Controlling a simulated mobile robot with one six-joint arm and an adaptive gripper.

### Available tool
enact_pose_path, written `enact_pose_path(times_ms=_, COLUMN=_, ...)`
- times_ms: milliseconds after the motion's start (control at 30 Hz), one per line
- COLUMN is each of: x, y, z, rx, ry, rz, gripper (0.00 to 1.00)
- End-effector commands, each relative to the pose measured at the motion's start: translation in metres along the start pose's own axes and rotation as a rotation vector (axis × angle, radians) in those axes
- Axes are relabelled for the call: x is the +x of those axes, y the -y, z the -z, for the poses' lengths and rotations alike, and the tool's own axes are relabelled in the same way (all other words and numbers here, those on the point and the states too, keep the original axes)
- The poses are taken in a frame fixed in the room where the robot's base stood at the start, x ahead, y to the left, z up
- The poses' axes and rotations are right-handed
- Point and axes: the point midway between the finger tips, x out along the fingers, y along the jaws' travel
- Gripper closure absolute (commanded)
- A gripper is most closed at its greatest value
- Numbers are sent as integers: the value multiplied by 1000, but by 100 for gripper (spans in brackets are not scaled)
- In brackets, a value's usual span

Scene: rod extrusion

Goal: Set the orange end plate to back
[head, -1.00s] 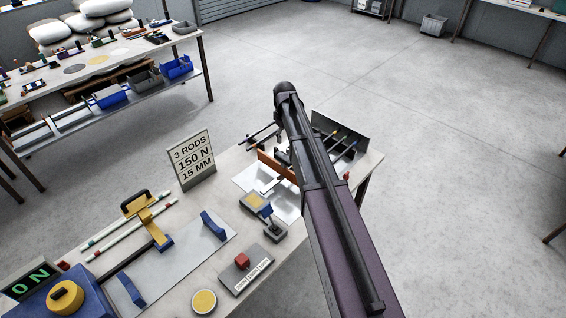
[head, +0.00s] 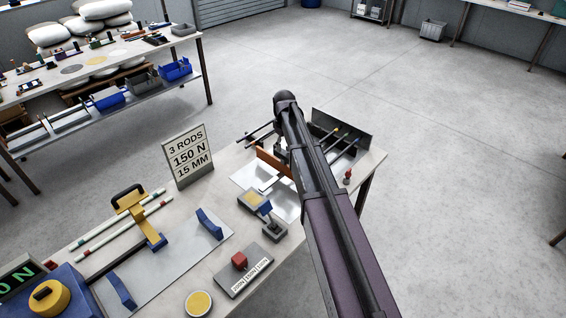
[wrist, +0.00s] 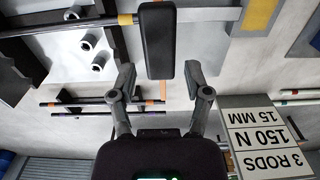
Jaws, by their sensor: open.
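The orange end plate (head: 275,163) stands upright on the bench, left of my arm in the head view; my arm hides part of it. In the wrist view a thin orange strip (wrist: 163,90) shows beside a dark rounded block (wrist: 157,45); I cannot tell for sure that the strip is the plate. My gripper (wrist: 157,80) is open. Its two fingers stand either side of the block's lower end, with visible gaps. My arm hides the gripper in the head view.
A sign (head: 188,157) reading 3 RODS, 150 N, 15 MM stands left of the plate. A dark rod rack (head: 343,130) is behind my arm. A blue-and-grey device (head: 262,215) and a red-button box (head: 240,262) sit in front. Open floor lies to the right.

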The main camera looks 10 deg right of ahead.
Motion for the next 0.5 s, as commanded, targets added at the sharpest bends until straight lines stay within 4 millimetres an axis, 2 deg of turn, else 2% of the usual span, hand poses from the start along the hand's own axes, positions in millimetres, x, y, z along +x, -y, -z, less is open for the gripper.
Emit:
enact_pose_path(times_ms=33, x=8, y=0, z=0, rx=0, ry=0, rz=0, gripper=37)
enact_pose_path(times_ms=500, x=43, y=0, z=0, rx=-1, ry=0, rz=0, gripper=37)
